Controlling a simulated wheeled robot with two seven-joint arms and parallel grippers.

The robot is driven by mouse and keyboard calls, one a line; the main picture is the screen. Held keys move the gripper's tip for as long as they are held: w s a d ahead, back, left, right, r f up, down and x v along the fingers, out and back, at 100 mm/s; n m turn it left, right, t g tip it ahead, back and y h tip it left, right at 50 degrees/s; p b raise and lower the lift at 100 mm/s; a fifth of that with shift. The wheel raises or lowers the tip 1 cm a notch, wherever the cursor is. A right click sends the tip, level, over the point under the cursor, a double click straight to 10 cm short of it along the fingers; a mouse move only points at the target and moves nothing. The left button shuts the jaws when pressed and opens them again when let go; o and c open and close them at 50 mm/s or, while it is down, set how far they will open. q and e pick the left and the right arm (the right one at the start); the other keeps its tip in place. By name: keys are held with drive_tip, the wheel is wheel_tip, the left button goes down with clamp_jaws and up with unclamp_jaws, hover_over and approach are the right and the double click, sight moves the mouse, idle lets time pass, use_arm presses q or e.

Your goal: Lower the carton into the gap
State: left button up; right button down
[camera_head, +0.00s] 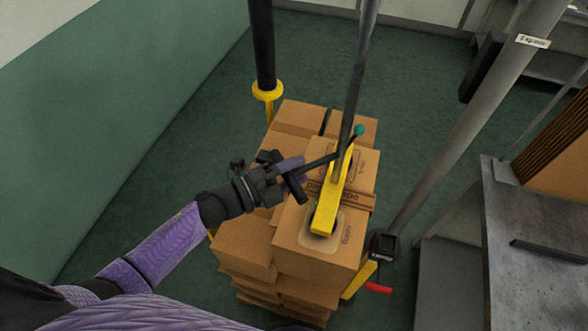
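A brown carton (308,262) sits at the front right of a carton stack, under a yellow lifter head (325,217). The head stands over a pale patch on its top; I cannot tell whether the carton hangs free or rests on those below. My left gripper (294,178) is above the stack, left of the lifter's tube, at a dark handle bar (322,160) that runs to a teal knob (359,130). It looks shut on this bar. The gap is not clear: a narrow dark slot (325,121) shows between the back cartons, and the lifter hides part of the stack. My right gripper is not in view.
A dark post with a yellow collar (267,91) stands behind the stack. A grey slanted column (456,116) with a black box (382,246) stands to its right. A grey metal table (535,225) is at the far right. Green floor (165,170) is free on the left.

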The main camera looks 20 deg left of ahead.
use_arm(q)
clamp_jaws()
idle(1.1)
